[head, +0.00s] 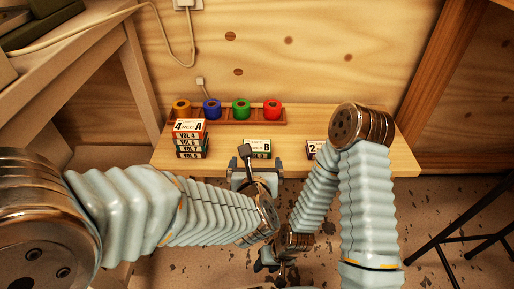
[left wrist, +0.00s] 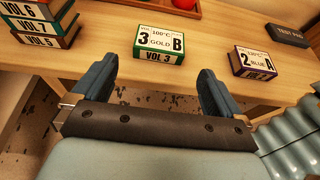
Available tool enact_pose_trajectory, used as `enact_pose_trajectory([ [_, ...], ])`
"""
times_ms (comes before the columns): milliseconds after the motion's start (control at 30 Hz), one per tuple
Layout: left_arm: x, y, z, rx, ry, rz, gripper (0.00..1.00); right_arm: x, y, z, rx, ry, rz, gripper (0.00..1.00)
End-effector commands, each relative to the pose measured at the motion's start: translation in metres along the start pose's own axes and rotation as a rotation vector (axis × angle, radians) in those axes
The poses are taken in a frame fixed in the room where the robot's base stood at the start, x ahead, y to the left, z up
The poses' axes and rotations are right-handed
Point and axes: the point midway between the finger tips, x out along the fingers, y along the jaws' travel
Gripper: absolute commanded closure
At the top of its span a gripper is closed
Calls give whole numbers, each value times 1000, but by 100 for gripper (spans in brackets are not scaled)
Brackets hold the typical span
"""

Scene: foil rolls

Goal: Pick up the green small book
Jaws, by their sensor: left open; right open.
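My left gripper (left wrist: 155,72) is open and empty. Its two fingers point at the book from the front, spread wider than the book, with a gap before it. In the head view my left gripper (head: 256,168) is at the table's front edge, just in front of the book. My right gripper (head: 272,266) is low in front of the table, away from the books; it is open and small in view.
A stack of books (head: 191,140) stands left of the green book. A wooden rack (head: 224,117) with coloured rolls stands behind. A dark TEST PAD (left wrist: 286,36) lies at right.

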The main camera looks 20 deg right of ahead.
Motion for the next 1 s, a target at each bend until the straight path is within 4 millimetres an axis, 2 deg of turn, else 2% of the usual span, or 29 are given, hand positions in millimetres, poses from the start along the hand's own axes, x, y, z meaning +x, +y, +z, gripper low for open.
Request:
enact_pose_trajectory([
  [100, 20, 0, -1, 1, 1, 1, 0, 2, 1, 0, 0, 1, 0, 57],
  [267, 32, 0, 0, 2, 0, 0, 0, 2, 1, 0, 0, 1, 0, 57],
  [533, 73, 0, 0, 3, 2, 0, 0, 3, 1, 0, 0, 2, 0, 57],
  [633, 80, 0, 0, 4, 1, 0, 0, 3, 1, 0, 0, 2, 0, 57],
  [833, 81, 0, 1, 3, 1, -1, 0, 3, 1, 0, 0, 2, 0, 57],
  [867, 81, 0, 1, 3, 1, -1, 2, 3, 1, 0, 0, 2, 0, 57],
  [1000, 81, 0, 1, 3, 1, -1, 23, 3, 1, 0, 0, 2, 0, 57],
])
